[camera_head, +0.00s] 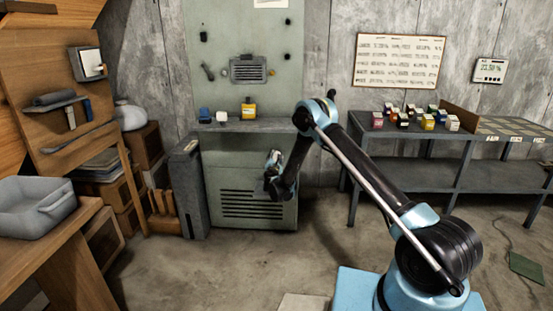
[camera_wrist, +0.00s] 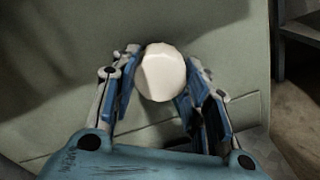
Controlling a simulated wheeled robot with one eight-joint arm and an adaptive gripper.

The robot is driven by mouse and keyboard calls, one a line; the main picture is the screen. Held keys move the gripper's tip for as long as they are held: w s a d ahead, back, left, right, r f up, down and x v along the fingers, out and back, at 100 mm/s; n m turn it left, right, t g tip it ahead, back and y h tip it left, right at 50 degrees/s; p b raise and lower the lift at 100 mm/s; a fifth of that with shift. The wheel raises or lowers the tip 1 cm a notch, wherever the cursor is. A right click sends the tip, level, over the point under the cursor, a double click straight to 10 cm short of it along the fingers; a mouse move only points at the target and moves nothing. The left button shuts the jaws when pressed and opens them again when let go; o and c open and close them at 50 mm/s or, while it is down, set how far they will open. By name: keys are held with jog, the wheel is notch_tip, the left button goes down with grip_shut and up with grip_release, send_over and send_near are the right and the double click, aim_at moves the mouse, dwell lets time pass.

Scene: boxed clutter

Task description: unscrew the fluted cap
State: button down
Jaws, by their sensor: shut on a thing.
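The fluted cap (camera_wrist: 162,73) shows in the wrist view as a pale, cream-white round piece with a faceted edge, against the green-grey cabinet front. My gripper (camera_wrist: 160,92) has one blue-padded finger on each side of it and is shut on it. In the head view my gripper (camera_head: 270,187) is at the front of the green-grey cabinet (camera_head: 225,175), beside its vent slots. The cap is hidden there behind my gripper and wrist. What the cap sits on is also hidden.
A grey metal bench (camera_head: 450,150) with several small boxes stands at the right. A tall grey box (camera_head: 187,190) stands left of the cabinet. The floor before the cabinet is clear.

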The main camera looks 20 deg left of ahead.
aim_at(275, 158)
jog(key=shift+s+d, duration=0.15)
jog(key=shift+s, duration=0.55)
dwell(1.2)
jog(key=shift+v, duration=1.3)
